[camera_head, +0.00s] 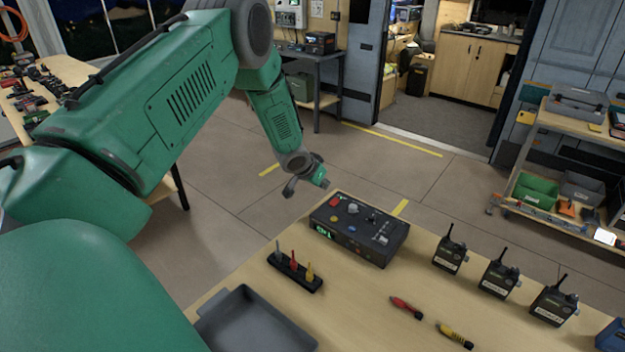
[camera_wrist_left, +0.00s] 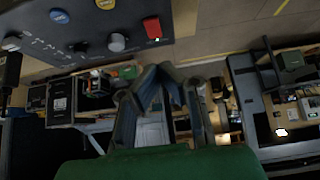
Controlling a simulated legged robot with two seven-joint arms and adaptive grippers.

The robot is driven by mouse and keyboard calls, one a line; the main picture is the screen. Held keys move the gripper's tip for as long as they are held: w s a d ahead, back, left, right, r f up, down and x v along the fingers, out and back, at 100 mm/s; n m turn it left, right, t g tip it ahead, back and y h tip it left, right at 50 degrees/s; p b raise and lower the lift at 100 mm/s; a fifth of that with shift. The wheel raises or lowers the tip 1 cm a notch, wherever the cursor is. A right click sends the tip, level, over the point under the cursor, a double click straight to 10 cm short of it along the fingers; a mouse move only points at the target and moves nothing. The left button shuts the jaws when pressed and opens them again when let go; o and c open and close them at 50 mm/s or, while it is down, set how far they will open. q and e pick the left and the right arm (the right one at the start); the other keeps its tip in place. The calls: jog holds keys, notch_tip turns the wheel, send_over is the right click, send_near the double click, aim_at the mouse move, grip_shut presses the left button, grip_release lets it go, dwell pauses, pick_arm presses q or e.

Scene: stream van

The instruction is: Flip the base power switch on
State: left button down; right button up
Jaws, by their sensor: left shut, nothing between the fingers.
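A black control box (camera_head: 345,244) stands on the near wooden table, with a red switch (camera_head: 335,200), a grey knob, coloured buttons and a green lit display on it. In the left wrist view the red switch (camera_wrist_left: 152,27) shows at the top, with a small green light at its edge and a grey knob (camera_wrist_left: 118,42) to its left. My left gripper (camera_head: 306,183) is shut and empty, just beyond the box's far left corner and apart from it. Its closed fingertips (camera_wrist_left: 158,74) appear below the red switch in the wrist view. My right gripper is out of view.
Three black radios (camera_head: 449,254) stand to the box's right. A rack of small screwdrivers (camera_head: 295,271) and a grey tray (camera_head: 252,324) are nearer. A red tool (camera_head: 405,307) and a yellow tool (camera_head: 455,335) lie in front. Floor is open beyond the table.

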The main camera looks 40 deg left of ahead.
pick_arm(q)
jog(key=v, duration=0.5)
jog(key=shift+s+d, duration=0.35)
jog(key=shift+s, duration=0.3)
jog(key=shift+a+f, duration=0.15)
jog(key=shift+a, duration=0.1)
jog(key=shift+s+d, duration=0.1)
jog(key=shift+d, duration=0.05)
